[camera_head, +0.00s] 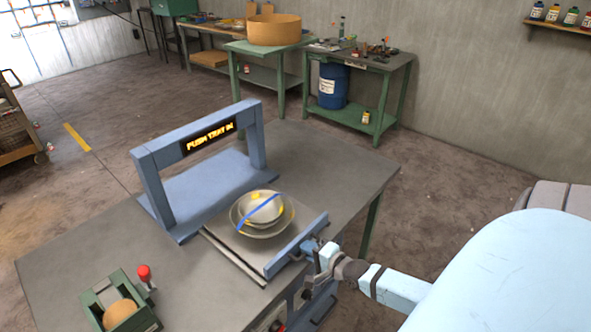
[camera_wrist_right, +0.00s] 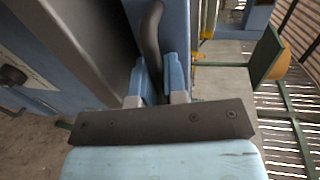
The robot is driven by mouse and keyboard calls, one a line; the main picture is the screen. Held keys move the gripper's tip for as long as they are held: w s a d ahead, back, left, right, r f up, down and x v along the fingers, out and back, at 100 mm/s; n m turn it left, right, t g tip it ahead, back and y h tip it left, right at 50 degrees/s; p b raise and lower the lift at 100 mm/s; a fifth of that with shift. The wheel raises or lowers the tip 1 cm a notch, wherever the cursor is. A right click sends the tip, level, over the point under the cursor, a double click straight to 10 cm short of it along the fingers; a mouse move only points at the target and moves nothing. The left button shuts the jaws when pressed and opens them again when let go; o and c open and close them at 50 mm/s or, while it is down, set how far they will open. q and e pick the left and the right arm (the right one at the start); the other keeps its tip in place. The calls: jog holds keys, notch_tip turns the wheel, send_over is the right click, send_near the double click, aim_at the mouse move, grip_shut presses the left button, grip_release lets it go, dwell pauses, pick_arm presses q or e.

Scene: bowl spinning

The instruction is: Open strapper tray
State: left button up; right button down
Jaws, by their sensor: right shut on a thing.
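The blue strapper (camera_head: 199,160) stands on the grey table, an arch whose dark display reads "PUSH TRAY IN". Its tray (camera_head: 222,250) is pulled out in front of the arch, with a blue front bar (camera_head: 296,247). Stacked bowls (camera_head: 262,211) with a blue strap across them sit on the tray. My right gripper (camera_head: 325,256) is at the outer side of the front bar. In the right wrist view, my right gripper (camera_wrist_right: 160,88) is shut on the dark curved tray handle (camera_wrist_right: 151,40). My left gripper is in neither view.
A green box (camera_head: 120,304) with a round brown thing and a red-knobbed lever (camera_head: 145,275) stands at the table's near left. The grey tabletop (camera_head: 310,160) is clear behind the tray. Green benches (camera_head: 385,62), one with a round wooden tub (camera_head: 274,29), stand farther back.

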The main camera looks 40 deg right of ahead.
jog(key=shift+v, duration=0.8)
jog(key=shift+f, duration=0.15)
jog(key=c, duration=1.2)
grip_release()
jog(key=v, duration=1.4)
jog(key=shift+d, duration=0.1)
